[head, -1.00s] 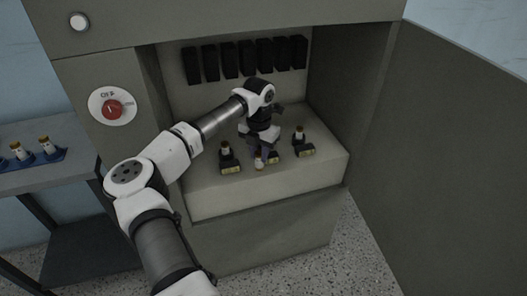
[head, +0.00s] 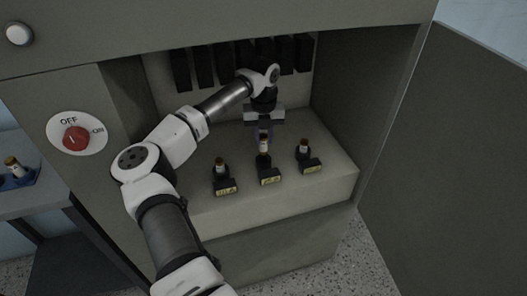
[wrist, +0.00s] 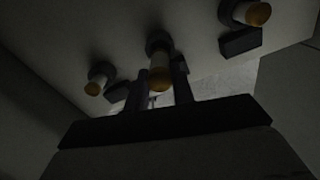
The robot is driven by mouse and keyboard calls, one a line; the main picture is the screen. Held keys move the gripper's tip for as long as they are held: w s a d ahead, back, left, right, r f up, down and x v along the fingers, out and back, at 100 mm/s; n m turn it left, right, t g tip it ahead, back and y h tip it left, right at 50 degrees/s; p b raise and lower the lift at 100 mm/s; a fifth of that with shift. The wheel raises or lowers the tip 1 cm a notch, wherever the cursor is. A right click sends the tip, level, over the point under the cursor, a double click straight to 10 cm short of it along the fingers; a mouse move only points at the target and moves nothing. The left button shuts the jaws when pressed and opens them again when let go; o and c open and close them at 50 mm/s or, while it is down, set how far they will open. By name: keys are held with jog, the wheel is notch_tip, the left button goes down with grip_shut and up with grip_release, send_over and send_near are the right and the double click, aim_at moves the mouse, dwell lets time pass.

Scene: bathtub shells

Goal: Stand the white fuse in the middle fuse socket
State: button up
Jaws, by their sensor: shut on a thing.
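The white fuse (head: 264,145) has a gold-brown cap and stands upright over the middle fuse socket (head: 264,161). It also shows in the wrist view (wrist: 160,69), with its far end at the dark socket ring (wrist: 158,42). My gripper (head: 263,136) is shut on the fuse, one dark finger on each side. The fuse's top stands higher than those of its neighbours. I cannot tell whether its lower end is inside the socket or just above it.
Capped fuses stand in the left socket (head: 221,183) and right socket (head: 303,154). Yellow-labelled blocks sit before the sockets. Black blocks (head: 205,67) line the back wall. The red switch (head: 76,139) is on the left panel. Cabinet walls enclose the shelf; its front strip is clear.

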aim_at(263, 150)
jog(key=shift+f+p, duration=0.3)
jog(key=shift+f, duration=2.55)
jog(key=shift+f, duration=0.2)
jog(key=o, duration=1)
jog(key=shift+r, duration=0.15)
notch_tip(263, 150, up, 12)
jog(key=shift+r+b, duration=0.1)
jog(key=shift+b, duration=0.75)
